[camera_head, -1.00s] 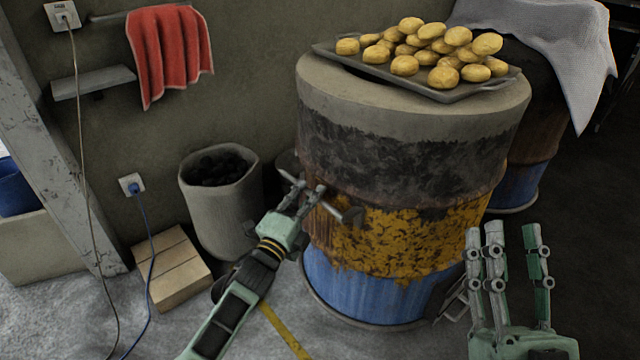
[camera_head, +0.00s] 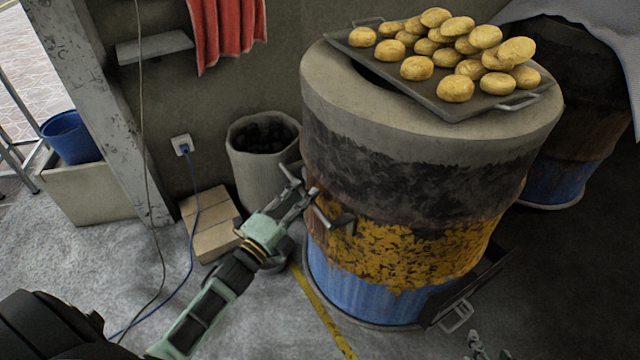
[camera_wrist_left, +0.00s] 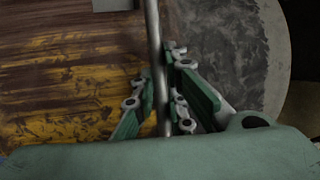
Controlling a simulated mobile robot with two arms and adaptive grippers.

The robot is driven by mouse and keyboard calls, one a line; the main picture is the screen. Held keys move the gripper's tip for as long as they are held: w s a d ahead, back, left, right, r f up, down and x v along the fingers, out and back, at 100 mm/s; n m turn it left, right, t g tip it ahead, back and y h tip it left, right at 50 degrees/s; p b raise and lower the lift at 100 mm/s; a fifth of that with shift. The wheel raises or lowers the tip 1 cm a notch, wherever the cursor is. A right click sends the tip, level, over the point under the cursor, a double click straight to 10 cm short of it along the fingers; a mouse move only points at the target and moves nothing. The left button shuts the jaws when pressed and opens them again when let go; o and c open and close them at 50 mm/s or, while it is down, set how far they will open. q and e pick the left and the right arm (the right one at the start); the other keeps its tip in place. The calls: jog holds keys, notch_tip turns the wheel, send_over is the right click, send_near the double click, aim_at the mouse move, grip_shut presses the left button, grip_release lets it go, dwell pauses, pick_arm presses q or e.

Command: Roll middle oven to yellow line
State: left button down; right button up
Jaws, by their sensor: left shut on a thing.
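The middle oven (camera_head: 400,240) is an upright barrel with a grey top, black band, worn yellow band and blue base. A metal handle bar (camera_wrist_left: 154,45) runs up its side in the left wrist view. My left gripper (camera_head: 304,190) is shut on this handle at the oven's left side. Its fingers (camera_wrist_left: 172,75) sit on both sides of the bar.
A tray (camera_head: 440,102) of several buns lies on the oven. Another barrel (camera_head: 575,150) under cloth stands behind right. A blue cable (camera_head: 172,262) crosses the floor.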

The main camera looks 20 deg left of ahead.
pick_arm(q)
jog(key=s+a+p, duration=0.2)
jog(key=s+a, duration=0.4)
jog(key=s, duration=0.1)
jog(key=shift+s+r, duration=0.25)
jog(key=shift+s, duration=0.15)
pick_arm(e)
jog(key=s+d+f+g, duration=0.1)
jog(key=s+f+g, duration=0.1)
jog(key=s, duration=0.3)
jog(key=s+d+f+g+h, duration=0.1)
jog(key=s+d+f+g, duration=0.1)
jog(key=s, duration=0.4)
jog(key=shift+s+d+f+g, duration=0.2)
jog(key=shift+s+f+g, duration=0.05)
jog(key=shift+g, duration=0.65)
pick_arm(q)
jog(key=shift+w, duration=0.1)
jog(key=c, duration=2.2)
grip_release()
jog(key=o, duration=0.4)
jog(key=shift+w+f, duration=0.15)
jog(key=shift+d, duration=0.15)
pick_arm(e)
jog(key=shift+w, duration=0.1)
pick_arm(q)
jog(key=shift+s+f, duration=0.1)
jog(key=shift+s, duration=0.1)
jog(key=v, duration=1.1)
jog(key=shift+s, duration=0.4)
